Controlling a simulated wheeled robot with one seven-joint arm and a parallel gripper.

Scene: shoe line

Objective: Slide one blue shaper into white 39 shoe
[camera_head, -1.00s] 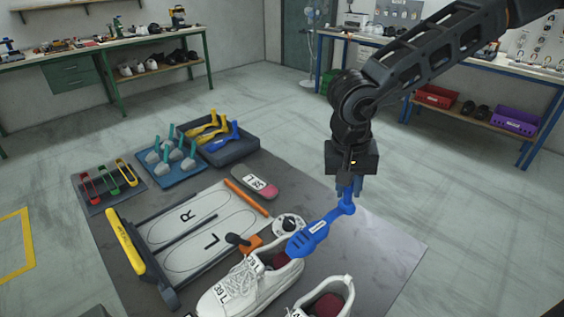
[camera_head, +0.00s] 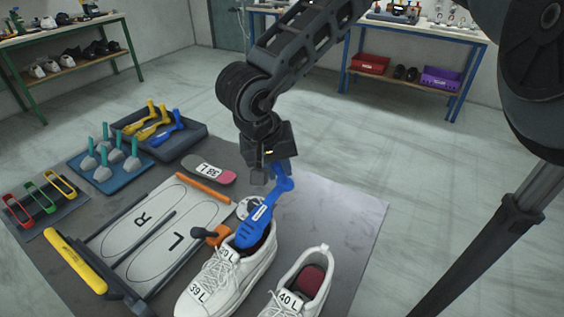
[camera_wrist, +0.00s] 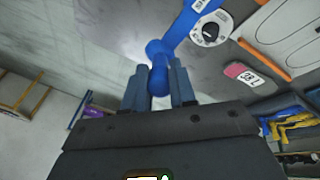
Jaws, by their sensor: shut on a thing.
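My gripper (camera_head: 268,170) is shut on the handle end of a blue shaper (camera_head: 262,212), which also shows in the wrist view (camera_wrist: 180,45) between the two fingers (camera_wrist: 160,88). The shaper slants down to the left in the head view, its broad end at the collar of the white 39 L shoe (camera_head: 228,275). The tip overlaps the shoe's opening; how deep it sits, or whether it touches the lining, I cannot tell. Beside it on the right stands a white 40 L shoe (camera_head: 303,285). Another blue shaper (camera_head: 168,133) lies in the dark tray at the back.
A measuring board (camera_head: 165,235) marked R and L lies left of the shoes. The mat's right side is clear.

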